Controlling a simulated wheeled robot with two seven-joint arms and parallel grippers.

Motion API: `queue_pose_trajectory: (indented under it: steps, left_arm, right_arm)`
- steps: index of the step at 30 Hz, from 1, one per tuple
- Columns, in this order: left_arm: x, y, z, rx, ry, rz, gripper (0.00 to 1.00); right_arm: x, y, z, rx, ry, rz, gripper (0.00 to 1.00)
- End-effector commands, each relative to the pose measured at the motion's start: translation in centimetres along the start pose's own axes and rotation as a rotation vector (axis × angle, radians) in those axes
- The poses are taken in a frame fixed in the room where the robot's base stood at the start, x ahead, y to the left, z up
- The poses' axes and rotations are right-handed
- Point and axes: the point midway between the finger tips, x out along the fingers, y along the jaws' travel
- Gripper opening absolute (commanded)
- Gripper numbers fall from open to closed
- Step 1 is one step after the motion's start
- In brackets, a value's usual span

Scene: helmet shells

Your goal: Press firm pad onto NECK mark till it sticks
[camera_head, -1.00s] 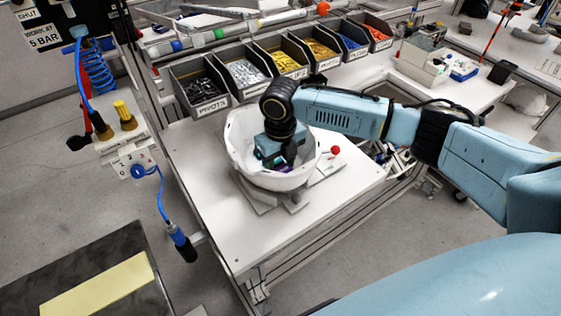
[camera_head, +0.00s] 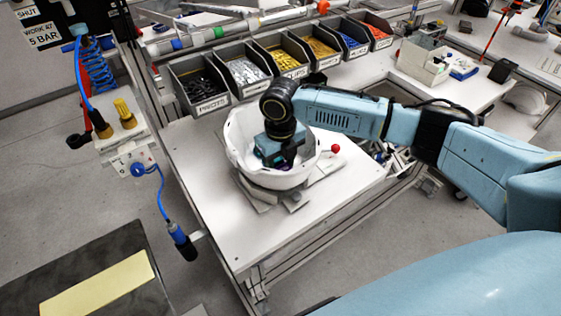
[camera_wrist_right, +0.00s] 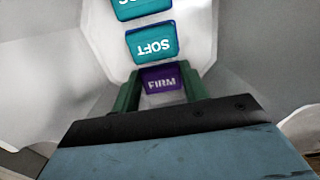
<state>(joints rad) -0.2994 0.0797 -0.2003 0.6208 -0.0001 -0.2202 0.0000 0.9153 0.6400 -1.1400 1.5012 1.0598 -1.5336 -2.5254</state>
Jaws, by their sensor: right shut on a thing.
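The white helmet shell (camera_head: 240,160) sits open side up on a grey holder (camera_head: 262,196) on the bench. My right gripper (camera_head: 286,165) reaches down inside it. In the right wrist view my right gripper (camera_wrist_right: 160,92) is shut on the purple pad marked FIRM (camera_wrist_right: 162,80), at the shell's inner surface. A teal pad marked SOFT (camera_wrist_right: 152,42) lies just beyond it, and another teal pad (camera_wrist_right: 142,8) is cut off at the top edge. The NECK mark is not visible. I cannot tell whether the firm pad touches the shell. My left gripper is not in view.
Several labelled parts bins (camera_head: 244,76) line the back of the bench. A red-knobbed lever (camera_head: 335,149) stands right of the shell. A blue air tool (camera_head: 182,242) hangs from a hose at left. The bench front (camera_head: 235,235) is clear.

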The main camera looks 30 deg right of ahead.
Motion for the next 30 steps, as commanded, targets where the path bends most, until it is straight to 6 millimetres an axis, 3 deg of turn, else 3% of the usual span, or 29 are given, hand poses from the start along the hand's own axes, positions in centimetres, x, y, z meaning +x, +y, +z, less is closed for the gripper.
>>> queue_pose_trajectory:
  steps: [5,6,11,22,30]
  left_arm:
    - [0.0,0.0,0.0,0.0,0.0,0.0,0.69]
    - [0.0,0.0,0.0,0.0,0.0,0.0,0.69]
    - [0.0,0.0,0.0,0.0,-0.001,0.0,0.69]
    - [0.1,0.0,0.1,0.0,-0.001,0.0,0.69]
    - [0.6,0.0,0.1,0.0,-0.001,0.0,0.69]
  right_arm:
    - [0.3,0.0,-0.2,-0.001,0.006,-0.001,0.23]
    - [0.3,0.0,-0.2,-0.001,0.006,-0.001,0.48]
    - [0.3,0.0,-0.2,-0.001,0.006,-0.001,0.69]
    - [-0.7,-0.1,0.0,0.001,0.002,-0.002,0.69]
    - [-6.2,0.0,0.0,-0.001,-0.002,-0.001,0.69]
